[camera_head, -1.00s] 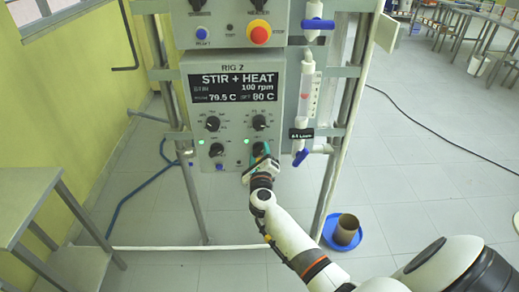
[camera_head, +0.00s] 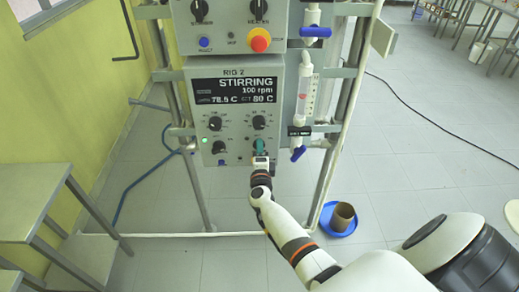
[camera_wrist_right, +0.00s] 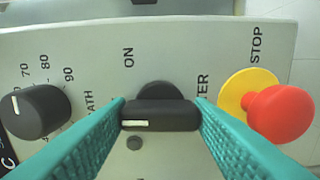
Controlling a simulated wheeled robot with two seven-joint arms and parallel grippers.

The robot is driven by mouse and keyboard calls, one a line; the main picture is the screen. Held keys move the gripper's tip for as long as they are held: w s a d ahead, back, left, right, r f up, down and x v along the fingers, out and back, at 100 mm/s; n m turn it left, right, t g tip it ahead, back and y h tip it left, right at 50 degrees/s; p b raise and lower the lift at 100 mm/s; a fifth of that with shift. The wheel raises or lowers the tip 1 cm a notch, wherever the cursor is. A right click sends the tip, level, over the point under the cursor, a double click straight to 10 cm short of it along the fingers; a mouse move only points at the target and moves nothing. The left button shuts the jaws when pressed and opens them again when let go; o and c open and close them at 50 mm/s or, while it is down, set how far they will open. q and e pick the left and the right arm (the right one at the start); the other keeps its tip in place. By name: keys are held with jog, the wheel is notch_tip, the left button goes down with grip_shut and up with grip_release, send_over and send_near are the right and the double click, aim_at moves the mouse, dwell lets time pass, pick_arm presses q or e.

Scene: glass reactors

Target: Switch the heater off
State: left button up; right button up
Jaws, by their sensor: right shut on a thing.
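The control box (camera_head: 204,77) marked RIG 2 shows STIRRING, 100 rpm, 78.5 C and a setting of 80 C. The heater switch, a black knob (camera_wrist_right: 160,116) at the box's lower right, has its white mark pointing toward the dial above, away from the ON label. My right gripper (camera_head: 260,147) is shut on this knob; its teal fingers also show on both sides of it in the wrist view (camera_wrist_right: 161,110). A green light (camera_head: 205,140) glows at the lower left switch; none shows lit by the heater switch. My left gripper is out of view.
A red stop button (camera_wrist_right: 282,112) sits just below the knob. The bath dial (camera_wrist_right: 35,111) is just above it. White tubing with blue valves (camera_head: 299,153) runs right of the box. A blue tray (camera_head: 340,220) with a brown pot stands on the floor.

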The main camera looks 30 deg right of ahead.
jog(key=shift+f+n, duration=0.1)
jog(key=shift+n, duration=0.2)
jog(key=o, duration=1)
jog(key=v, duration=1.2)
jog(key=shift+b, duration=0.3)
jog(key=shift+a, duration=0.1)
jog(key=s+a+f+n+g+y, duration=0.2)
jog(key=s+a+f+n+y, duration=0.25)
jog(key=f, duration=0.55)
jog(key=s+a+f+n+g+y, duration=0.25)
jog(key=s+f+n, duration=0.25)
jog(key=f+n, duration=0.3)
jog(key=s+a+f+n+g+y, duration=0.1)
jog(key=s+a+f+n+y, duration=0.3)
jog(key=f, duration=0.7)
jog(key=s+d+f+n+g, duration=0.1)
jog(key=s+f+n+g, duration=0.2)
jog(key=s, duration=0.6)
jog(key=s+d+f+n+g+h, duration=0.1)
jog(key=s+f+n+g, duration=0.2)
jog(key=s+f, duration=0.3)
jog(key=s+d+f+n+g, duration=0.1)
jog(key=s+f+n+g, duration=0.2)
jog(key=s, duration=1.1)
jog(key=shift+s+d+f+n+h, duration=0.25)
jog(key=shift+f+n+h, duration=0.25)
jog(key=shift+f, duration=0.35)
